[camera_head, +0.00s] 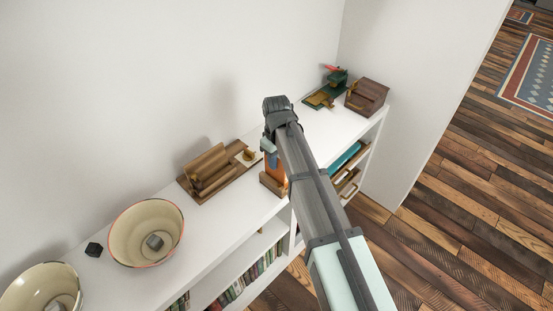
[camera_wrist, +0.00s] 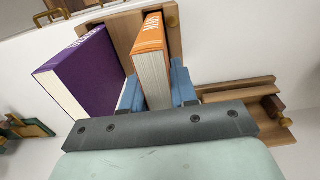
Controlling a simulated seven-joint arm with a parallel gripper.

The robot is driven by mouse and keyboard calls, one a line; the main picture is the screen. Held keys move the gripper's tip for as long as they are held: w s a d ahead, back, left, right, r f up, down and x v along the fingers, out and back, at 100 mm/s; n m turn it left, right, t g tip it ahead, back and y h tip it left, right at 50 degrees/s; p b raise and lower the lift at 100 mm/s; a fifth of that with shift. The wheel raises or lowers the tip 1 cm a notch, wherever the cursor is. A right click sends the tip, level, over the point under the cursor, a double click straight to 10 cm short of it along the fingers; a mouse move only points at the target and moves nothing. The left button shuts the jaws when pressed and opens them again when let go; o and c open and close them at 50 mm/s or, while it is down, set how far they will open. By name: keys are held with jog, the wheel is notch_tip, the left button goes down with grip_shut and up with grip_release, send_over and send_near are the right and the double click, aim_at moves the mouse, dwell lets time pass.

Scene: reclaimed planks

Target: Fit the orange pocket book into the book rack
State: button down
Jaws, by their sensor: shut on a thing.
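The orange pocket book (camera_wrist: 150,50) stands between the two blue fingers of my gripper (camera_wrist: 157,88), which is shut on it. In the head view a strip of the orange book (camera_head: 273,170) shows below my gripper (camera_head: 269,150), at the wooden book rack (camera_head: 272,187). In the wrist view the wooden rack (camera_wrist: 120,27) lies beyond the orange book, beside a thick purple book (camera_wrist: 82,72). A gap separates the two books. I cannot tell whether the orange book is seated in the rack; my arm hides much of it.
A wooden stand with a brass knob (camera_head: 208,172) is left of the rack on the white shelf top (camera_head: 235,215). Bowls (camera_head: 146,233) and a small dark block (camera_head: 94,249) are further left. A wooden box (camera_head: 367,96) and green device (camera_head: 338,79) stand at the far right.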

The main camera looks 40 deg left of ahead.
jog(key=shift+f, duration=0.1)
jog(key=c, duration=0.9)
grip_release()
notch_tip(320, 180, up, 12)
jog(key=shift+r, duration=0.15)
